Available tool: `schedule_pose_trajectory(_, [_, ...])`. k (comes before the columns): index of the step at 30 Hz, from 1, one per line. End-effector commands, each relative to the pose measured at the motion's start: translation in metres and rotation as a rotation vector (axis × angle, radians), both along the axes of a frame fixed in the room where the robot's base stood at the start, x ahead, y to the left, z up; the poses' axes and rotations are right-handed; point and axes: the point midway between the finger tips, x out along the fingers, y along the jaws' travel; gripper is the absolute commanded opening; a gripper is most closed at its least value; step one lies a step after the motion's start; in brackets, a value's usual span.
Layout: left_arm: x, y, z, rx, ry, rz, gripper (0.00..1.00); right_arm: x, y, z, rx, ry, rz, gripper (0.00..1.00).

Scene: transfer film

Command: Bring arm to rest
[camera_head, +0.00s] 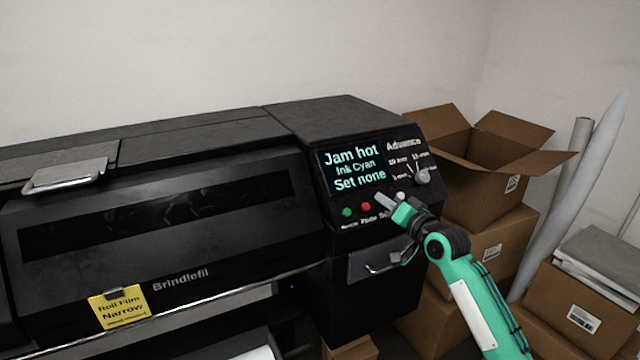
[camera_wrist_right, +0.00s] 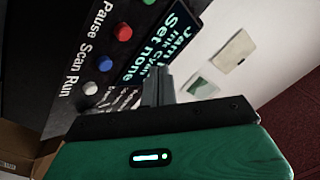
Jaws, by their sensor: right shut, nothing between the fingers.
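My right gripper (camera_head: 386,201) is shut and empty in front of the printer's control panel, by the row of buttons. Its closed fingers (camera_wrist_right: 157,86) also show in the right wrist view, over the panel's edge. I cannot tell whether they touch the panel. The arm reaches in from the lower right. The screen (camera_head: 353,168) reads "Jam hot", "Ink Cyan", "Set none". A green button (camera_head: 347,212) and a red button (camera_head: 365,207) show left of the gripper. The right wrist view shows a blue button (camera_wrist_right: 105,63) and a white button (camera_wrist_right: 90,88). My left gripper is not in view.
The black printer (camera_head: 225,215) fills the left and middle. An advance knob (camera_head: 422,177) is on the panel, and a grey drawer with a handle (camera_head: 372,264) is below it. Cardboard boxes (camera_head: 485,175) and tall rolls (camera_head: 575,190) stand at the right, near my arm.

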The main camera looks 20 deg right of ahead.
Motion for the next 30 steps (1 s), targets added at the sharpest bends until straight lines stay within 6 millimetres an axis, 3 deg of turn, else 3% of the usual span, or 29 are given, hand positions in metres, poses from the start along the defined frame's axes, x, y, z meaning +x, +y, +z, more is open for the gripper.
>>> schedule_pose_trajectory(5, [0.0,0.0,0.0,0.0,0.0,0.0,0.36,-0.002,0.005,-0.007,-0.011,0.014,0.004,0.0])
schedule_pose_trajectory(8, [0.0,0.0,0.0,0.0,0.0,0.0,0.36,-0.012,0.023,-0.034,-0.059,0.075,0.024,0.0])
schedule_pose_trajectory(11, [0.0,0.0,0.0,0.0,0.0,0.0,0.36,-0.036,0.054,-0.082,-0.154,0.188,0.061,0.0])
schedule_pose_trajectory(15, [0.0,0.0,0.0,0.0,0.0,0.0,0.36,-0.093,0.104,-0.158,-0.329,0.39,0.136,0.0])
schedule_pose_trajectory(18, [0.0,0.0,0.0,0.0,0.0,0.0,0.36,-0.147,0.135,-0.205,-0.454,0.537,0.196,0.0])
schedule_pose_trajectory(21, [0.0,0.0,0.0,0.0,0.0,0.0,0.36,-0.203,0.159,-0.238,-0.568,0.673,0.254,0.0])
schedule_pose_trajectory(24, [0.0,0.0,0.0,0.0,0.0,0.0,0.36,-0.25,0.173,-0.257,-0.651,0.783,0.302,0.0])
schedule_pose_trajectory(30, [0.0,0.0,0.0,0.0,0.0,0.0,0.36,-0.318,0.188,-0.272,-0.749,0.937,0.368,0.0])
